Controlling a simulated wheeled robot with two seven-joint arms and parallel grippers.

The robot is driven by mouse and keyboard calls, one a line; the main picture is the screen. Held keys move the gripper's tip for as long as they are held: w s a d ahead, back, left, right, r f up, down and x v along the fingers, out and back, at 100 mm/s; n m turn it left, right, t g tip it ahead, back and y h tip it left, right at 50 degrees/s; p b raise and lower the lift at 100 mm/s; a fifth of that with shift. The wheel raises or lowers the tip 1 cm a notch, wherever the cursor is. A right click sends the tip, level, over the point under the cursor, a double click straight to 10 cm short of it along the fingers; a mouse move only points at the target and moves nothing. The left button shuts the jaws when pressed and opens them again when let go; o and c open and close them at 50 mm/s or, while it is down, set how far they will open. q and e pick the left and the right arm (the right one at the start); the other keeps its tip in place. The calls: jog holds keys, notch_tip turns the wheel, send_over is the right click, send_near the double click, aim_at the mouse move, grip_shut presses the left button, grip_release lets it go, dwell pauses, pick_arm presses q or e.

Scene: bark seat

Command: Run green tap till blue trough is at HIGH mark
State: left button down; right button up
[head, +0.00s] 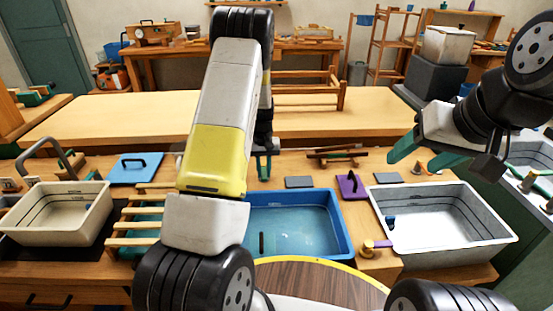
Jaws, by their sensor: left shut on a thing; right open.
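The blue trough (347,240) stands on the bench at the middle, with water in it and dark marks on its inner wall. My forearm hides its left part, and I cannot read which mark the water is at. My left gripper (263,168) is at the trough's back edge, teal fingertips pointing down. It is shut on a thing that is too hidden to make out. I cannot pick out the green tap; my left arm covers that area. My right gripper (420,158) is open and empty, above the bench behind the white trough (505,237).
A cream trough (103,215) stands at the left, beside a slatted wooden rack (125,226). A blue board (135,168) and a purple board (351,187) lie on the bench. A purple-and-yellow fitting (376,246) is by the white trough. The long table (350,110) behind is mostly clear.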

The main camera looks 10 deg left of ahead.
aim_at(263, 175)
pick_arm(q)
jog(key=shift+a, duration=0.1)
dwell(0.4)
jog(key=c, duration=1.3)
grip_release()
notch_tip(263, 175, up, 8)
jog(key=shift+f, duration=0.1)
